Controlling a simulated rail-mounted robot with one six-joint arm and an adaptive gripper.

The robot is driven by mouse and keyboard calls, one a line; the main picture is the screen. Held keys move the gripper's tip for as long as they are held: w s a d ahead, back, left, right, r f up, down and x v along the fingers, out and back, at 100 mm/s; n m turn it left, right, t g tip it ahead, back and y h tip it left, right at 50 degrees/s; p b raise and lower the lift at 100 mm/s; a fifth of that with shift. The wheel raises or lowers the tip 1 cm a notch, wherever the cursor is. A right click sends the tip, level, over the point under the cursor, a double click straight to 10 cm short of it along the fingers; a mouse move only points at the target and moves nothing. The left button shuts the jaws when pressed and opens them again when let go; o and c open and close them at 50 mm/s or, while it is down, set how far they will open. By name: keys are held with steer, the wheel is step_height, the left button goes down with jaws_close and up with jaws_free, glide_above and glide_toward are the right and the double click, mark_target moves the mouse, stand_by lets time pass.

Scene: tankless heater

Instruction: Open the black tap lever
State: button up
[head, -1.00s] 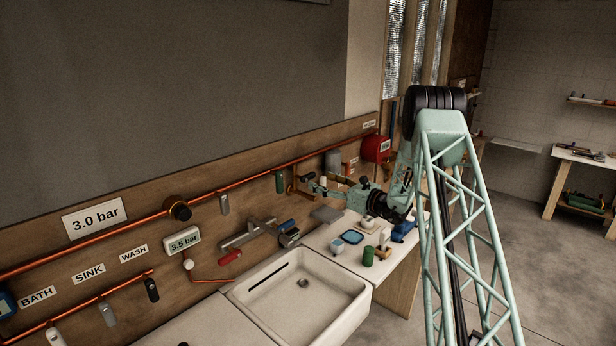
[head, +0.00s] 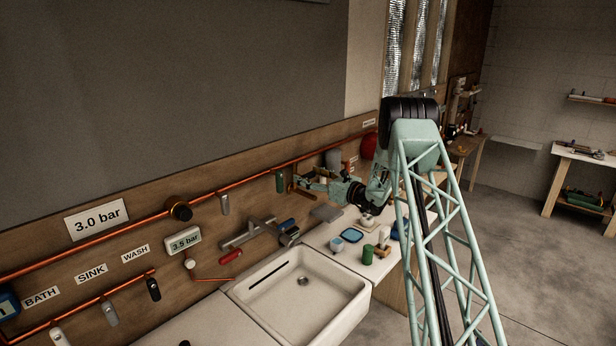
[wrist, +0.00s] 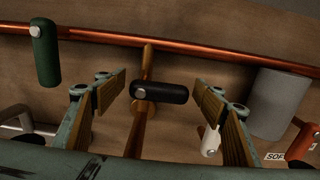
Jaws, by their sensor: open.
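A black tap lever (wrist: 160,92) lies roughly horizontal across a vertical copper pipe in the middle of the wrist view. My gripper (head: 306,183) is at the wall board, beyond the sink. Its jaws are open, with one ribbed finger pad to the left of the lever and one to the right. A gap shows between the lever and each pad, so I see no contact. In the head view the lever is small and cannot be told apart clearly from my fingers. Another black lever (head: 153,289) hangs below the WASH label, well to the left.
A green lever (wrist: 45,52) hangs left of my fingers. A white lever (wrist: 210,140) is close by my right finger, and a grey cylinder (wrist: 278,103) stands further right. A horizontal copper pipe (wrist: 200,48) runs above. The sink (head: 235,290) and a counter with small items lie below.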

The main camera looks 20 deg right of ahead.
steer(key=shift+c, duration=0.4)
steer(key=c, duration=1.3)
